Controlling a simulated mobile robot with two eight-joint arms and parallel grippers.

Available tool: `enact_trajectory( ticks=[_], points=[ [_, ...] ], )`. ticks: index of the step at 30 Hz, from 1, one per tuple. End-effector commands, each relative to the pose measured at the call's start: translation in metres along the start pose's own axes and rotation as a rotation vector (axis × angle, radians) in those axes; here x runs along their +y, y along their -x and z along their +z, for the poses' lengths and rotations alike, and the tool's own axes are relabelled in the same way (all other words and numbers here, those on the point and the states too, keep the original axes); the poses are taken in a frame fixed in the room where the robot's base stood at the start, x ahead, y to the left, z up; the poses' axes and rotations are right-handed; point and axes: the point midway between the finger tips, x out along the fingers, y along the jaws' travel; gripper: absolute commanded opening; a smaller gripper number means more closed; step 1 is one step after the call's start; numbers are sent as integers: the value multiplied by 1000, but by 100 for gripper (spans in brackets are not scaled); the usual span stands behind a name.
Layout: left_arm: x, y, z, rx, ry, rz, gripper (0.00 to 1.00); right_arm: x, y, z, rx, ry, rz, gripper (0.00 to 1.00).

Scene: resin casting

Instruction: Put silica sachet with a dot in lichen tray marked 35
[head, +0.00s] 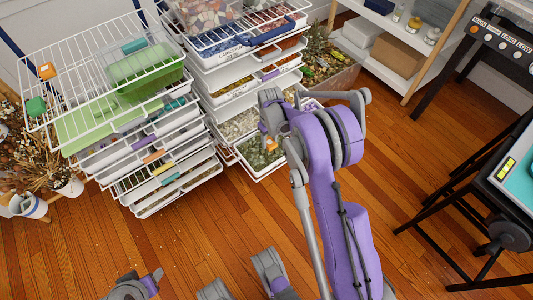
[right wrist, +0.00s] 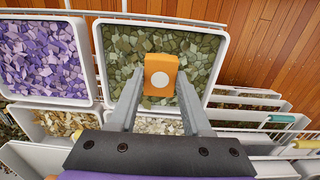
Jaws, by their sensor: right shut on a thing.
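My right gripper (right wrist: 160,85) is shut on an orange silica sachet (right wrist: 160,65) with a white dot on its face. In the right wrist view the sachet is in front of a white-rimmed tray (right wrist: 219,62) filled with grey-green, lichen-like pieces. In the head view the right gripper (head: 270,137) and the orange sachet (head: 271,144) show over the pulled-out green-filled tray (head: 258,179). I cannot tell the gap between sachet and tray contents. No number 35 is readable.
A tray of purple pieces (right wrist: 93,80) lies left of the green one in the wrist view. A wire rack (head: 60,60) holds a green bin (head: 143,70) and a loose orange block (head: 46,71). Stacked trays stand below. The wooden floor (head: 190,235) in front is clear.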

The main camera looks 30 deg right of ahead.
Motion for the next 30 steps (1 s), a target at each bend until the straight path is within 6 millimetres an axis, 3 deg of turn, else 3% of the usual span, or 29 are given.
enact_trajectory(
  ticks=[4, 16, 28, 29, 30],
  points=[
    [0, -10, 2, -3, 0, 0, 50, 0, -32, 0, -1, 0, 0, 0],
    [0, -23, 6, -6, 0, 0, 50, -1, -81, 0, 0, -1, 0, 0],
    [0, -27, 6, -7, 0, 0, 50, -1, -87, 0, 0, -1, 0, 0],
    [0, -27, 6, -7, 0, 0, 50, -1, -87, 0, 0, -1, 0, 50],
    [0, -26, 6, -7, 0, 0, 50, -1, -86, 0, 0, -1, 0, 58]
  ],
)
